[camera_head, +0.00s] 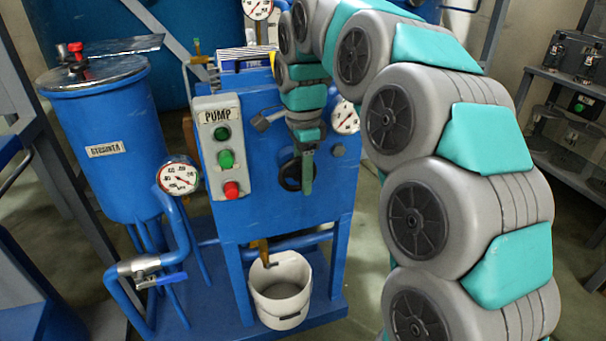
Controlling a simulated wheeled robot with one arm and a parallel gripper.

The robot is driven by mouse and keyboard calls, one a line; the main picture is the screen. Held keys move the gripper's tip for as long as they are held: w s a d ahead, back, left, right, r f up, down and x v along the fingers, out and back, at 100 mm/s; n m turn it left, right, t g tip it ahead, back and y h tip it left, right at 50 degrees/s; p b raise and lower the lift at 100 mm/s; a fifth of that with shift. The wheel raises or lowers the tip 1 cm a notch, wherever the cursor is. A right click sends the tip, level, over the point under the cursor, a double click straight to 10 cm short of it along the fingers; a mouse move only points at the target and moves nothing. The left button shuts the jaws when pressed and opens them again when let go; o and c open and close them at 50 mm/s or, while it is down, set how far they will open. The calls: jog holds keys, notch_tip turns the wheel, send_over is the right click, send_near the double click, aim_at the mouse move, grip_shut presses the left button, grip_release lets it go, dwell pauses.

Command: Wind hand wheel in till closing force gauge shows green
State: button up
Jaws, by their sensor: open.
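A black hand wheel (287,175) sits on the front of the blue pump cabinet (261,205). My gripper (306,186) hangs in front of the wheel's right part and hides some of it. The gripper is open; whether its fingers touch the rim cannot be told. A round white gauge (346,118) with red marks is at the cabinet's upper right, partly hidden by my arm. Another gauge (179,176) stands at the left on a blue pipe, and a third (258,8) is at the top. No label shows which is the closing force gauge, and no green reading can be made out.
A grey PUMP box (219,147) with green and red buttons is left of the wheel. A white bucket (280,292) stands below on the blue base. A blue tank (108,150) is at the left. Shelves (566,120) stand at the right.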

grip_shut()
dwell(0.4)
jog(key=shift+f+y, duration=0.1)
jog(key=shift+y, duration=0.5)
jog(key=shift+g+y, duration=0.4)
jog(key=shift+y, duration=0.3)
